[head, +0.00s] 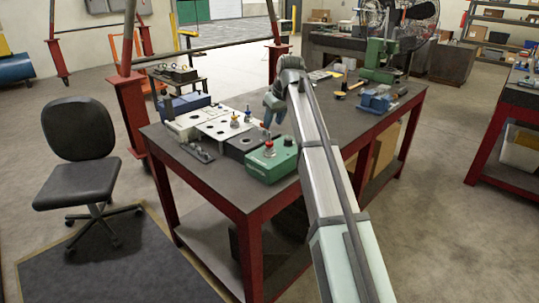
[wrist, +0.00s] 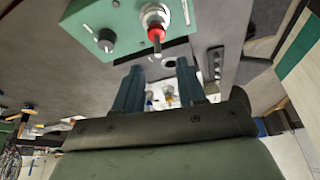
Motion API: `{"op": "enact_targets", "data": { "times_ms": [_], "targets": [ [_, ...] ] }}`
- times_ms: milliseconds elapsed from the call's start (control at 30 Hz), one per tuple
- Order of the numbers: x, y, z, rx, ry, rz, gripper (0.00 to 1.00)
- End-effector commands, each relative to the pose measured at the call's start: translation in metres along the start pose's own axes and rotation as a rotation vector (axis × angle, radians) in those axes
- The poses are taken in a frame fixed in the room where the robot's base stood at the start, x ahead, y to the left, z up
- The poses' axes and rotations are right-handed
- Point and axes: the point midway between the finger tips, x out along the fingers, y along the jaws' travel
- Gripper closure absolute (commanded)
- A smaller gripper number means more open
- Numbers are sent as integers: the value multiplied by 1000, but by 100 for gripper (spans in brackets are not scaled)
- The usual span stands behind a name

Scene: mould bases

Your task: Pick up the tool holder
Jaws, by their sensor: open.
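Several small tool holders stand upright on the table. One with a red ring and metal body (head: 269,148) is on the green box (head: 280,165); it shows large in the wrist view (wrist: 155,24). Two more, one with blue (head: 234,120) and one with yellow (head: 247,116), stand on the pale mould bases (head: 213,128). The frames do not show which one is meant. My gripper (head: 267,117) is above the table, over the bases' right side. In the wrist view its fingers (wrist: 159,68) are apart with nothing gripped; small holders show beyond, between them.
The green box also carries a black knob (head: 289,141). A grey metal part (head: 197,152) lies near the table's left edge. A blue vise (head: 375,100) and a green press (head: 378,62) stand farther right. An office chair (head: 80,160) is left of the table.

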Motion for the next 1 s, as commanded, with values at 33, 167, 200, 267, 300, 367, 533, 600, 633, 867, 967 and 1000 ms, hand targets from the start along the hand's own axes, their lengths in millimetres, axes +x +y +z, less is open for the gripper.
{"op": "enact_targets", "data": {
  "times_ms": [33, 167, 200, 267, 300, 367, 533, 600, 633, 867, 967, 1000],
  "targets": [
    [8, 0, 0, 0, -2, -1, 60],
    [19, 0, 0, 0, -1, 0, 60],
    [21, 0, 0, 0, 0, 0, 60],
    [23, 0, 0, 0, 0, 1, 60],
    [24, 0, 0, 1, 0, 1, 60],
    [26, 1, 0, 1, -1, 0, 60],
    [39, 2, -1, 1, -2, 0, 60],
    [48, 3, -2, 1, -1, 0, 60],
    [52, 3, -2, 1, -2, 0, 60],
    [75, 3, -2, 1, 0, 1, 60],
    [75, 3, -2, 1, 0, 1, 60],
    [75, 3, -2, 1, 0, 1, 60]
  ]
}}
